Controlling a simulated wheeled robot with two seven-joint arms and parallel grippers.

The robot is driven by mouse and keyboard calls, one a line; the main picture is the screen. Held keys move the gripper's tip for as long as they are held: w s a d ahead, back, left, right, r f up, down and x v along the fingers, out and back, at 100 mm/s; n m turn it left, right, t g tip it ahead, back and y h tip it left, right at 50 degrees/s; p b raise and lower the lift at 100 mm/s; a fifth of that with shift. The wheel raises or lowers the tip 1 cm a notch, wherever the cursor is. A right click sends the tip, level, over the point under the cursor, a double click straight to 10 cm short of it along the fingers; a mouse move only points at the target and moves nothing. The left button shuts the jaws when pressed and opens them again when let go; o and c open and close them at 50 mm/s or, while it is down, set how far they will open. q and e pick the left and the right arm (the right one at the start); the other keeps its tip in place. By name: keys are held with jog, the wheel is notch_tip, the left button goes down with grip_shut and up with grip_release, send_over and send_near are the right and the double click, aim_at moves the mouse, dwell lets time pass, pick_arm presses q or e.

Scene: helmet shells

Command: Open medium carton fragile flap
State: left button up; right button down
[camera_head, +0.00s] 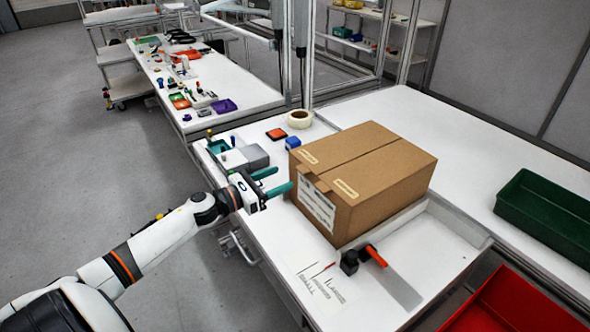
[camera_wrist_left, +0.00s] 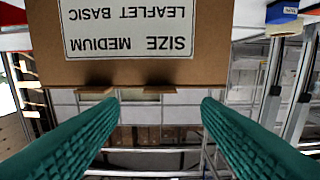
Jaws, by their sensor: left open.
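A brown cardboard carton (camera_head: 395,180) stands on the white workbench, its top panels lying closed with a seam between them. A white label (camera_head: 316,208) is on its left-facing side, and small pale stickers (camera_head: 345,188) are near the top edge. In the left wrist view the label (camera_wrist_left: 128,28) appears upside down and reads "SIZE MEDIUM" and "LEAFLET BASIC". My left gripper (camera_head: 280,181) is at the carton's left side, near its upper edge. Its green fingers are apart and empty, and also show in the left wrist view (camera_wrist_left: 160,100). Contact with the carton cannot be told. My right gripper is not in view.
A tape roll (camera_head: 299,119) and a blue block (camera_head: 292,143) are behind the carton. A red-handled tool (camera_head: 372,256) lies in front. A green bin (camera_head: 548,212) and a red bin (camera_head: 515,303) are at the right. The bench behind the carton's right side is clear.

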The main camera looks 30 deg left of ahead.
aim_at(308, 167)
pick_arm(q)
jog(key=p+x, duration=0.1)
jog(key=x, duration=0.5)
jog(key=shift+w, duration=0.1)
grip_shut()
